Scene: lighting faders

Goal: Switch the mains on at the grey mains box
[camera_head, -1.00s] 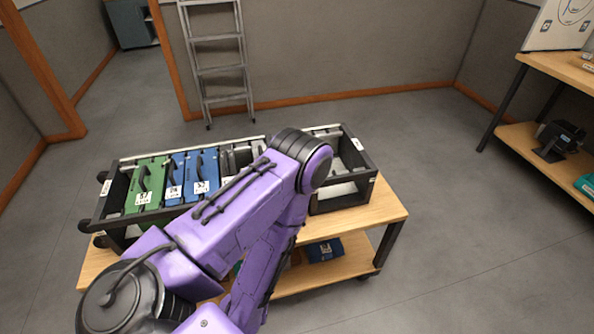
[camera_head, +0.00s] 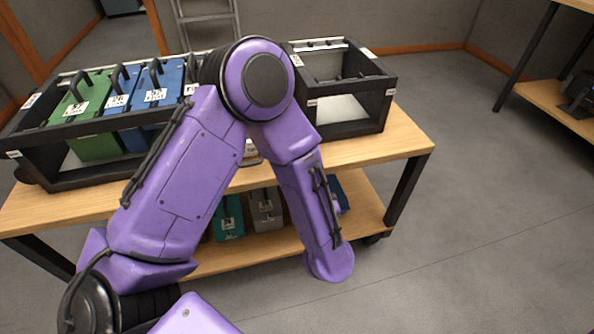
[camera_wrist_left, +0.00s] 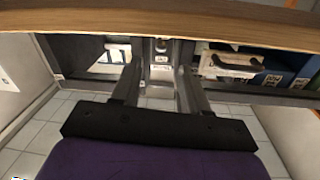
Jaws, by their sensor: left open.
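A grey box (camera_head: 265,210) with a pale label stands on the trolley's lower shelf, beside a teal box. I cannot tell for sure that it is the mains box. My left arm crosses in front of the trolley in the head view, and its gripper is not visible there. In the left wrist view my left gripper (camera_wrist_left: 157,85) is open, its two dark fingers pointing at a narrow grey part (camera_wrist_left: 160,65) under a wooden edge. I cannot make out a switch or any contact. My right gripper is not in view.
The black rack (camera_head: 345,115) on the trolley top holds a green case (camera_head: 75,105) and blue cases (camera_head: 160,85); its right bay looks open. A teal box (camera_head: 229,218) stands on the lower shelf. The floor at right is clear.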

